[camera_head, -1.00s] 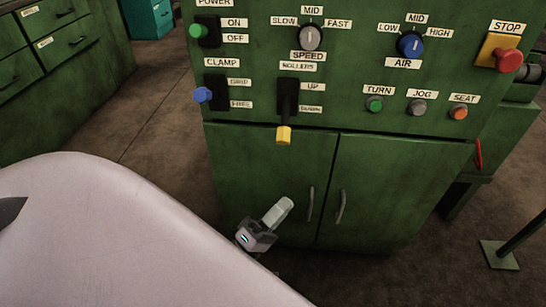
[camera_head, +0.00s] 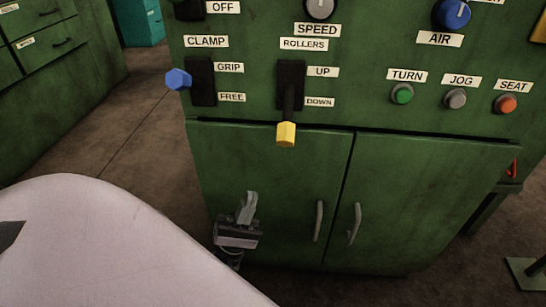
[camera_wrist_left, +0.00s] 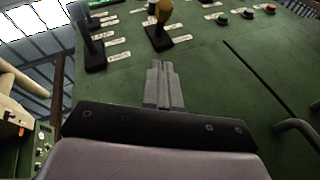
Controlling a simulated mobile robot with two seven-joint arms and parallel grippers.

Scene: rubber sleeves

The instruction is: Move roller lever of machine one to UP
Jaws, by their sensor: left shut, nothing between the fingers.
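The roller lever (camera_head: 287,132) has a yellow knob on a black arm and sits in a black slot under the ROLLERS label (camera_head: 304,44). Its knob hangs low, beside and below the DOWN label (camera_head: 320,102); the UP label (camera_head: 322,72) is higher on the slot's right. It also shows at the top of the left wrist view (camera_wrist_left: 163,14). My left gripper (camera_head: 247,205) is shut and empty, in front of the cabinet doors, below and left of the lever and apart from it. In its wrist view the closed fingers (camera_wrist_left: 162,85) point toward the lever. My right gripper is not in view.
The blue-knobbed CLAMP lever (camera_head: 179,79) is left of the roller lever. Green TURN (camera_head: 402,93), grey JOG (camera_head: 455,98) and orange SEAT (camera_head: 505,103) buttons are to the right. Two door handles (camera_head: 319,221) stick out below. The panel front around the roller lever is clear.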

